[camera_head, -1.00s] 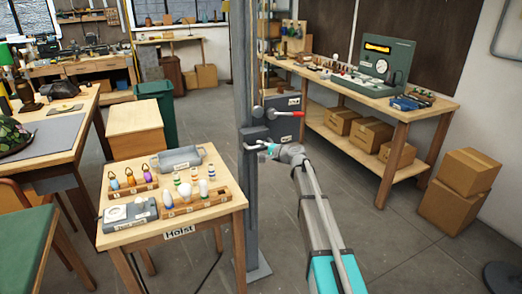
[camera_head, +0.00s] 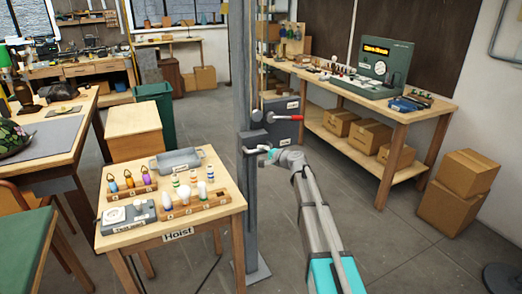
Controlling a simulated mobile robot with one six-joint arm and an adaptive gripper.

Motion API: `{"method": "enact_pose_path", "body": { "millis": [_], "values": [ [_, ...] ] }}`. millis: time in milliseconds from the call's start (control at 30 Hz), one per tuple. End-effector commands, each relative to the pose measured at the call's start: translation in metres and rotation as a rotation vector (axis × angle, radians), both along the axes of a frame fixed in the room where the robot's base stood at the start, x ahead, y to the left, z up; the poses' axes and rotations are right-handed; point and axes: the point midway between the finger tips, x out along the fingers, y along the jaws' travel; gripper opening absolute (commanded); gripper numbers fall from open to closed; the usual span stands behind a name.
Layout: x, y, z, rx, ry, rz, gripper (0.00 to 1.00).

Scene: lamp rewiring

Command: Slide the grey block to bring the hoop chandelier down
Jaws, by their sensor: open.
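The grey block (camera_head: 252,139) sits on the tall grey post (camera_head: 241,70), about level with the lower edge of a grey lever box. A pale bar shows just below and in front of the block. My gripper (camera_head: 263,149) is open at the block's lower right, close to this bar. The fingertips are small in the picture, so I cannot tell whether they touch the bar or the block. The hoop chandelier is not in view.
The grey box with a red-handled lever (camera_head: 287,116) is right above my gripper. The table labelled Hoist (camera_head: 130,240), with bulbs and bottles, stands left of the post. A workbench (camera_head: 425,108) stands at the right. Floor between is clear.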

Motion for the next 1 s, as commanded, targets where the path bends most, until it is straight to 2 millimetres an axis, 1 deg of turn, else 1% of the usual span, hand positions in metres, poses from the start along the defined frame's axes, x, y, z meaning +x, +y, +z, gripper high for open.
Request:
{"method": "enact_pose_path", "body": {
  "millis": [33,167,500,600,700,800,1000],
  "values": [
    [-0.010,-0.002,0.003,-0.004,0.000,-0.015,0.57],
    [-0.026,-0.008,0.008,-0.016,0.002,-0.067,0.57],
    [-0.084,-0.032,0.027,-0.051,-0.015,-0.238,0.57],
    [-0.097,-0.039,0.032,-0.058,-0.024,-0.280,0.57],
    [-0.105,-0.043,0.035,-0.061,-0.030,-0.308,0.57],
    [-0.108,-0.046,0.036,-0.064,-0.034,-0.323,0.57],
    [-0.108,-0.046,0.036,-0.064,-0.035,-0.328,0.57]
  ]
}}
